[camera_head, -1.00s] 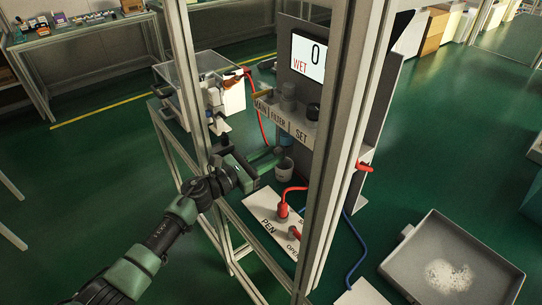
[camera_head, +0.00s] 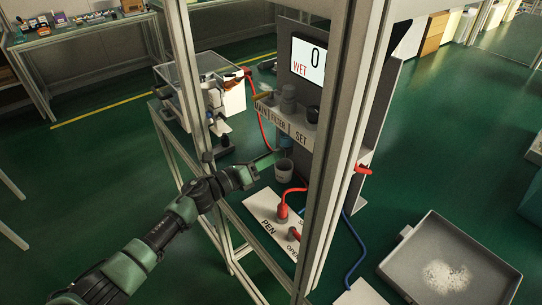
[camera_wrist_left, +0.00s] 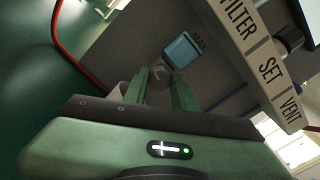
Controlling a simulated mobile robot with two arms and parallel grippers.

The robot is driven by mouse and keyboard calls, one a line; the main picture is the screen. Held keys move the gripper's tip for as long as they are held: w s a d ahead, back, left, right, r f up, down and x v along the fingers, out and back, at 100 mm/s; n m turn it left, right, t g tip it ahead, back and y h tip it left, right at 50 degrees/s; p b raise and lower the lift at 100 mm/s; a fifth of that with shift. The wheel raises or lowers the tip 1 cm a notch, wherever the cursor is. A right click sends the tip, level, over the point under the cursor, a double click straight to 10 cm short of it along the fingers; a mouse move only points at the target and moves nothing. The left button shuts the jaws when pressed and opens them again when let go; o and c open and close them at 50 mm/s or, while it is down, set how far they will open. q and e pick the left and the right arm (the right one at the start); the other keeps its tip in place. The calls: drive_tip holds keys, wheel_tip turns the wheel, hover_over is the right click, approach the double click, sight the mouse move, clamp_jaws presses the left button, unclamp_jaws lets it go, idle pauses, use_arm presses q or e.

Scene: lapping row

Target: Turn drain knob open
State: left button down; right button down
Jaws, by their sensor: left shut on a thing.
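The filter bowl, a blue see-through cup marked MAX in the wrist view (camera_wrist_left: 183,54), hangs under the labelled shelf. It also shows small in the head view (camera_head: 286,142). The drain knob, a small grey piece (camera_wrist_left: 163,74) at the bowl's lower end, sits between my left fingers. My left gripper (camera_head: 274,156) reaches in from the left, below the shelf, and is shut on the knob. The fingers partly hide the knob in the wrist view (camera_wrist_left: 161,84). How far the knob is turned cannot be told. My right gripper is not in view.
A frame post (camera_head: 342,140) rises close to the right. The shelf (camera_head: 288,124) with labels is above. A red plug (camera_head: 282,212) with its hose sits on the white plate. A grey tray (camera_head: 455,268) is at lower right.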

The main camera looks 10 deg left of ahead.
use_arm(q)
drive_tip(key=shift+n, duration=1.2)
drive_tip(key=c, duration=1.1)
unclamp_jaws()
drive_tip(key=shift+c, duration=0.2)
drive_tip(key=shift+a, duration=0.1)
drive_tip(key=v, duration=0.7)
drive_tip(key=shift+s+a, duration=0.3)
drive_tip(key=shift+n, duration=0.5)
